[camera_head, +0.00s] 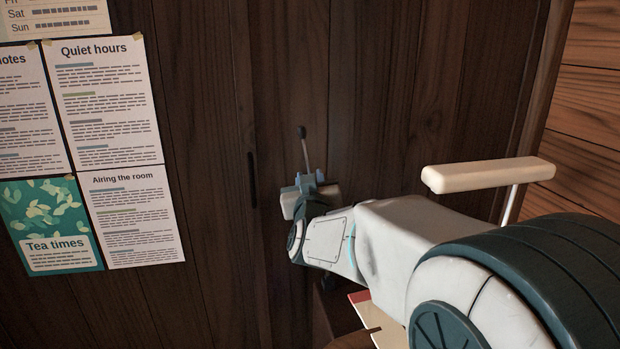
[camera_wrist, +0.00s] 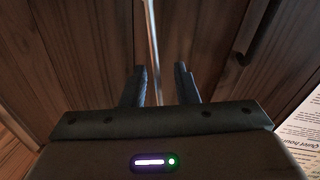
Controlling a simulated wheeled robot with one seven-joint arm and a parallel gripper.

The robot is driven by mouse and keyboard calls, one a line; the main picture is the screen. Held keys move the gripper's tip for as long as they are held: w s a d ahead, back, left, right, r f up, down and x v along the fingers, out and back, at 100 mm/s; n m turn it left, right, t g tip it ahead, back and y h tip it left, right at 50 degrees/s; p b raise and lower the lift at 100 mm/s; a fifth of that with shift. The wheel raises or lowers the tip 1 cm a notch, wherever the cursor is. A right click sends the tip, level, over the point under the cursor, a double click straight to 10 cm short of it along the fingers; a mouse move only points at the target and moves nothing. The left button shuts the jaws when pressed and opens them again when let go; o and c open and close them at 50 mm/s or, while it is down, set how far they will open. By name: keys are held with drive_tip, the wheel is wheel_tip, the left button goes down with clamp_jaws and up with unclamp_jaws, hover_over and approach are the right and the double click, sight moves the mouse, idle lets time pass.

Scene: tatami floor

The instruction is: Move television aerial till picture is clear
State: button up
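The aerial is a thin metal rod (camera_head: 306,158) with a dark round tip, standing nearly upright in front of the dark wood panelling. Its lower part and the television are hidden or out of view. My gripper (camera_head: 311,182) is at the rod's visible lower end in the head view. In the wrist view my gripper (camera_wrist: 162,85) has its two dark fingers apart, and the rod (camera_wrist: 153,45) runs up between them. There is a gap between the fingers; I cannot tell whether either finger touches the rod.
Paper notices (camera_head: 103,100) hang on the wooden wall at left. A dark slot-like handle (camera_head: 252,180) is on the panelling left of my gripper. A pale bar (camera_head: 490,174) on a thin post is at right. A red-edged pale item (camera_head: 361,299) lies below my arm, mostly hidden.

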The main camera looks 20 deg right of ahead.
drive_tip(key=r+v, duration=0.1)
drive_tip(key=v, duration=1.2)
drive_tip(key=shift+f+p, duration=0.45)
